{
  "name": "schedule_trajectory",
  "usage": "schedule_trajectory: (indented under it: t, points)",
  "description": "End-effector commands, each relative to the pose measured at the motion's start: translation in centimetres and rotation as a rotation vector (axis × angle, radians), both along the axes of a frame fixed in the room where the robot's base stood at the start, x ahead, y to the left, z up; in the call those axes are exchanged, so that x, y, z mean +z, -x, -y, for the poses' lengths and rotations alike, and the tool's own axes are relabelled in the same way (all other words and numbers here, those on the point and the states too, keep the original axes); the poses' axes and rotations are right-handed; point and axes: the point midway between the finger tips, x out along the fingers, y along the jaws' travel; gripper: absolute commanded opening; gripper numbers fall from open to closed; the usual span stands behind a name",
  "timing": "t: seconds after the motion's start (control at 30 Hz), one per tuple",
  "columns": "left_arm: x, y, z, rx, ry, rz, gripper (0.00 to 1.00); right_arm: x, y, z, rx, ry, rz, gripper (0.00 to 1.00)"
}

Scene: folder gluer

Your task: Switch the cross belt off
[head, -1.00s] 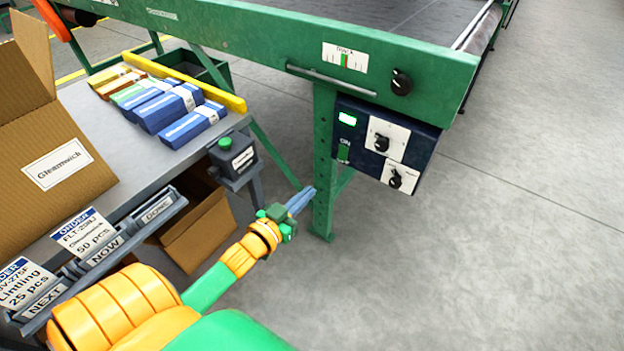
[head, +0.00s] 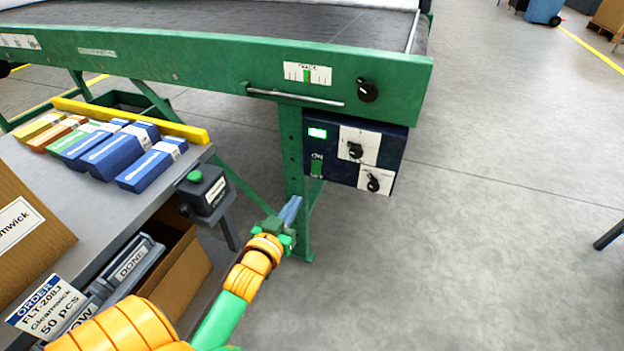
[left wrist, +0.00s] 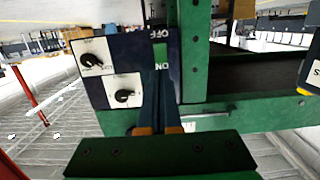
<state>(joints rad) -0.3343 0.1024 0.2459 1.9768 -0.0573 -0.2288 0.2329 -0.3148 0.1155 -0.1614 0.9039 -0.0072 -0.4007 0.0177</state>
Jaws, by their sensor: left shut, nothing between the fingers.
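The dark blue control box (head: 335,184) hangs under the green conveyor frame. Its left part has a lit green display (head: 317,133) and, below it, a green switch (head: 317,168) with ON above. In the upside-down left wrist view, the switch (left wrist: 160,50) shows green between OFF and ON. My left gripper (head: 293,203) is shut and empty, below and left of the switch in the head view, in front of the green leg. In the left wrist view its fingers (left wrist: 161,90) point toward the switch and partly cover the box. Contact cannot be told. My right gripper is out of view.
Two black knobs on white plates, upper (head: 355,150) and lower (head: 373,183), sit right of the switch. Another knob (head: 367,90) is on the frame.

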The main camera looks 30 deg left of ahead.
Motion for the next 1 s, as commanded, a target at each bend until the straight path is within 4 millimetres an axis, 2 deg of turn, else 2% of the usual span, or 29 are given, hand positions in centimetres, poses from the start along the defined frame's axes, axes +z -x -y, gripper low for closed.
schedule_trajectory:
  t: [0.3,0.5,0.7,1.0]
  points:
    - [-1.2,-6.8,-1.6,-0.001,-0.001,0.004,0.00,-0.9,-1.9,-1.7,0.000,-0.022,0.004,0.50]
    - [-1.6,-10.0,-2.4,-0.001,0.000,0.002,0.00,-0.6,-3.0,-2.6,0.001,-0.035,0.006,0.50]
    - [-1.5,-11.1,-2.6,-0.001,0.000,0.000,0.00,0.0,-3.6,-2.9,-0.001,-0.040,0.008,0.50]
    - [-1.5,-11.1,-2.6,-0.001,0.000,0.001,0.00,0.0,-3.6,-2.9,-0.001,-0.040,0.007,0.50]
